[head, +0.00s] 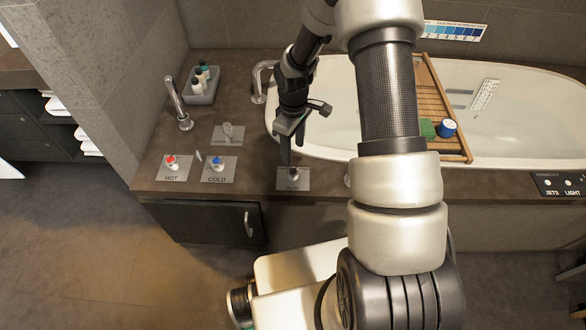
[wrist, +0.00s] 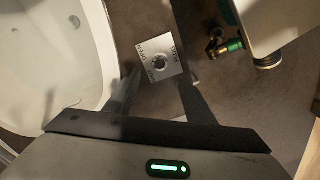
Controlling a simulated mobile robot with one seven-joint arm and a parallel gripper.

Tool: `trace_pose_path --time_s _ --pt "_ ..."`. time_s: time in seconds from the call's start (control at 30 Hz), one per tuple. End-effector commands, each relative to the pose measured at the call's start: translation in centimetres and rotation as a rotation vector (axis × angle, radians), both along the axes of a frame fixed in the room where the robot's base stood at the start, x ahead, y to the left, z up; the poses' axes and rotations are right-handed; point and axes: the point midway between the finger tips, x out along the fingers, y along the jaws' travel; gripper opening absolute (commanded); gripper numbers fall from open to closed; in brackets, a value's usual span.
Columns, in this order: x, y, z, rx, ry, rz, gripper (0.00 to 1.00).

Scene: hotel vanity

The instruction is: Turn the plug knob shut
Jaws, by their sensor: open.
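The plug knob (wrist: 160,62) is a small dark knob on a pale square plate (wrist: 168,42) lettered OPEN and PLUG in the wrist view. In the head view its plate (head: 304,184) lies on the brown ledge in front of the bathtub, and the knob (head: 293,174) is partly hidden. My gripper (wrist: 159,78) is open and empty, pointing down with its fingers on either side of the knob's line of view. In the head view my gripper (head: 289,160) is just above and behind the plate; I cannot tell whether it touches the knob.
The HOT knob (head: 171,162) and COLD knob (head: 217,164) sit on plates to the left. A lever plate (head: 228,135), a spout (head: 178,105) and a bottle tray (head: 203,97) stand behind them. The white bathtub (head: 510,100) with a wooden caddy (head: 433,90) lies behind right.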

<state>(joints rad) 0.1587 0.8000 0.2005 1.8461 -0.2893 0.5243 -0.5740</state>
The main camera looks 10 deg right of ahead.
Motion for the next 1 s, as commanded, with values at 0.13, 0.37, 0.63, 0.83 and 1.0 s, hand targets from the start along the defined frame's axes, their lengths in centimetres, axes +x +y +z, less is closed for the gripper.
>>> trace_pose_path --time_s 0.13,0.37,0.63,0.83,1.0 --pt "-0.1 0.1 -3.7 0.001 0.004 0.000 0.49" --pt "-0.1 0.0 -8.1 -0.001 0.002 0.000 0.49" --pt "0.0 0.0 -10.5 0.000 0.000 -0.001 0.49" --pt "0.0 0.0 -10.7 -0.001 -0.001 -0.001 0.49" --pt "0.0 0.0 -10.7 -0.001 -0.001 -0.001 0.39"
